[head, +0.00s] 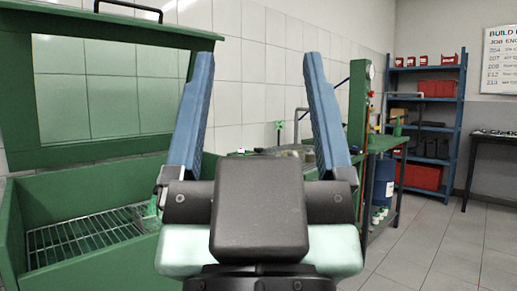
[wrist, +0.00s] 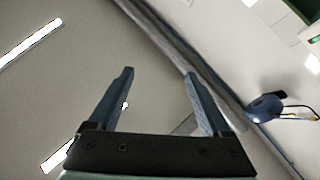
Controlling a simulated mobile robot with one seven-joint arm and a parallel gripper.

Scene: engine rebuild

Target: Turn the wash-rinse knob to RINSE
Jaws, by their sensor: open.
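My gripper (head: 258,60) stands upright in the middle of the head view, close to the camera. Its two blue fingers are spread wide with nothing between them. The wrist view also shows the open fingers (wrist: 160,73), pointed toward what looks like the ceiling. A green wash cabinet (head: 90,198) stands at the left in the head view, with its windowed lid (head: 108,33) raised. I cannot make out the wash-rinse knob in either view; my gripper hides part of the scene behind it.
A wire grate (head: 80,238) lies inside the cabinet. Behind my gripper to the right is a green bench (head: 385,142) with a blue drum (head: 383,180) beneath. Blue shelving (head: 430,110) with red bins stands at the back right. The tiled floor (head: 440,240) at right is clear.

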